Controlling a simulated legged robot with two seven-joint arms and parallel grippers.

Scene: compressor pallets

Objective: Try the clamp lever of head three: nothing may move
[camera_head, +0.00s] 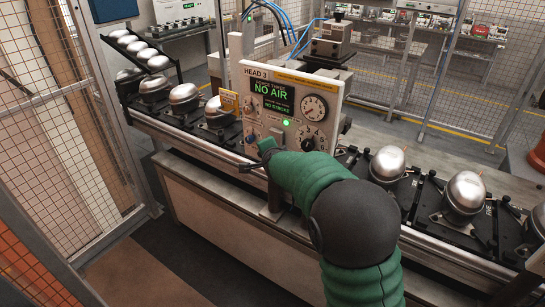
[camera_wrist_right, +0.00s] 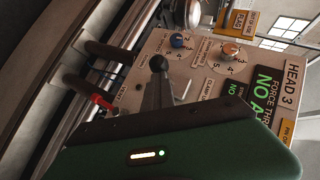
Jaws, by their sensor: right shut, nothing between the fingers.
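The head three panel (camera_head: 288,105) stands upright over the line in the head view. Its green-lettered screen reads NO AIR and NO STROKE, and a green lamp is lit. The panel's knobs and printed labels also show in the wrist view (camera_wrist_right: 205,62). My right gripper (camera_head: 251,166) is shut and empty, low at the panel's left corner. My green forearm hides the panel's lower part. My left gripper is out of view.
Silver compressor domes (camera_head: 185,97) sit on black pallets along the conveyor (camera_head: 170,125), left and right of the panel. A mesh fence (camera_head: 80,60) closes the left side. The floor at the front left is clear.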

